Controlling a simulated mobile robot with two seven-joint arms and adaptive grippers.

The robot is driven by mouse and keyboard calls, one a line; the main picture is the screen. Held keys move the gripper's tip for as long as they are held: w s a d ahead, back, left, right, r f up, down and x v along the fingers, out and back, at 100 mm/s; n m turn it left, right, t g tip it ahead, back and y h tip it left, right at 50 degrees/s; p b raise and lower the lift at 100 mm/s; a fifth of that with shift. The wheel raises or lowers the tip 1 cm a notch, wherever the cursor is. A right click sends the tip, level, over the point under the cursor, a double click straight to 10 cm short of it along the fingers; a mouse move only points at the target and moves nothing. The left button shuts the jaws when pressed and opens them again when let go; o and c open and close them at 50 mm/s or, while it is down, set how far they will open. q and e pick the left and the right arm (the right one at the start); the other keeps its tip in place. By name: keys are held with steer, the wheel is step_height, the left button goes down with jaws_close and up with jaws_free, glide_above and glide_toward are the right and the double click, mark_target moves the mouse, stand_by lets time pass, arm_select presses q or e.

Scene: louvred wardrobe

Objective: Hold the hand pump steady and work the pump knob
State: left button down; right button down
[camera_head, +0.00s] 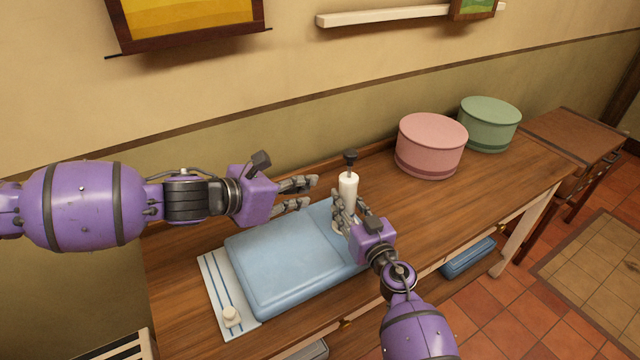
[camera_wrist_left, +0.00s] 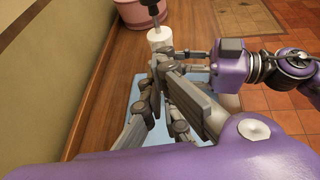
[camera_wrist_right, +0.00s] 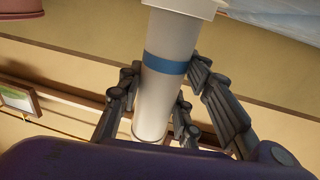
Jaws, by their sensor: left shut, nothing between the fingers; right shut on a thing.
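The hand pump is a white upright cylinder (camera_head: 348,185) with a black pump knob (camera_head: 350,157) on a thin stem. My right gripper (camera_head: 341,212) is shut around the pump's body. In the right wrist view the white body (camera_wrist_right: 160,95) with a blue band stands between the fingers. My left gripper (camera_head: 312,193) is shut and empty, just left of the pump and lower than the knob. In the left wrist view the pump's white top (camera_wrist_left: 160,36) shows beyond the left fingers, and the knob is cut by the top edge.
A light blue padded slab (camera_head: 280,265) lies on the wooden table (camera_head: 480,195) beside the pump, over a striped white cloth (camera_head: 213,285) with a small white cap-like piece (camera_head: 231,316). A pink round box (camera_head: 431,148) and a green one (camera_head: 489,125) stand back right.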

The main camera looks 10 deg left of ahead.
arm_select(q)
steer(key=v, duration=0.4)
steer(key=n+t+h, duration=0.3)
steer(key=n+h, duration=0.3)
steer(key=h, duration=0.1)
glide_toward(349, 184)
steer(key=x, duration=0.3)
steer(key=s+r+x, duration=0.1)
steer(key=x, duration=0.5)
steer(key=shift+s+d+r, duration=0.1)
steer(key=shift+d+r, duration=0.25)
